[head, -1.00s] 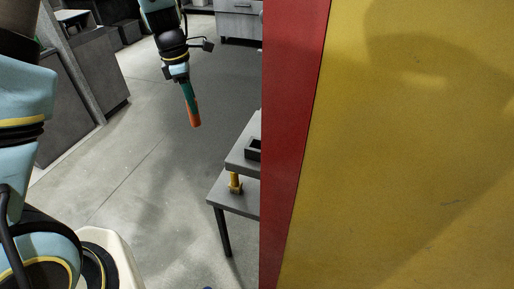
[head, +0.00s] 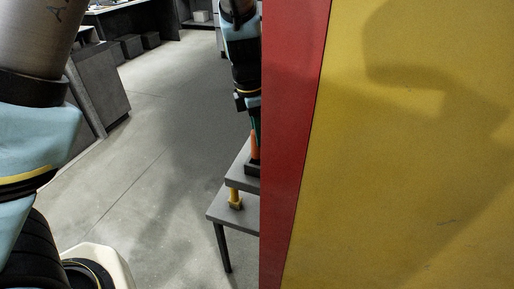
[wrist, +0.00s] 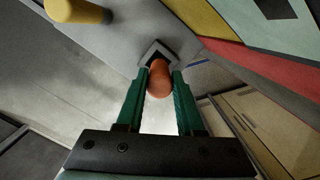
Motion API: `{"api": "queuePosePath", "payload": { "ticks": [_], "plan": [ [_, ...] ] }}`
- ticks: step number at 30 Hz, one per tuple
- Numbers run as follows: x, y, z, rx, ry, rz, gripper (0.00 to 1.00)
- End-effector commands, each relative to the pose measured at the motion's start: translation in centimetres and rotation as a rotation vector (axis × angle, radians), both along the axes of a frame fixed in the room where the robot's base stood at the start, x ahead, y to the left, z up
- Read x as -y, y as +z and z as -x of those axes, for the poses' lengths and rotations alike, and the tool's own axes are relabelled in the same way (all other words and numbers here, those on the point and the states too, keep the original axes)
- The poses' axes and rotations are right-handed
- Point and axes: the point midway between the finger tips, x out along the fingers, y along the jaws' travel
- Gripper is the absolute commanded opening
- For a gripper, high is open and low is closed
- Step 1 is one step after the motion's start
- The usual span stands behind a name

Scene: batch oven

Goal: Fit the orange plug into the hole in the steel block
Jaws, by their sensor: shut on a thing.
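My gripper (wrist: 160,95) is shut on the orange plug (wrist: 160,79), which sits between its green fingers in the wrist view. The dark square hole of the steel block (wrist: 145,58) shows just beyond the plug, partly covered by it. In the head view the orange plug (head: 254,146) points down, just above the dark block (head: 252,168) on a grey stand. The red panel cuts off the right side of both. I cannot tell whether the plug's tip is in the hole.
A large red (head: 292,140) and yellow panel (head: 410,150) fills the right of the head view. Open floor (head: 150,170) lies to the left.

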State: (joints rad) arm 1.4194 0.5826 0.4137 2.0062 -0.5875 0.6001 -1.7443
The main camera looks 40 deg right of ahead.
Motion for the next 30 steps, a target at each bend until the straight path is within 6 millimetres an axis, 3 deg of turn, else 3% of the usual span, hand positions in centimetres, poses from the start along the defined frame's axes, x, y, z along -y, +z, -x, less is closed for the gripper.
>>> {"api": "queuePosePath", "payload": {
  "ticks": [7,15,29,30],
  "plan": [
    [0.0,-1.8,-0.1,0.001,0.001,0.0,0.0],
    [0.0,-5.7,-0.1,0.001,0.001,0.003,0.0],
    [0.0,-6.0,-0.1,0.0,0.001,0.001,0.0],
    [0.0,-5.9,-0.1,0.001,0.0,0.001,0.4]
  ]
}}
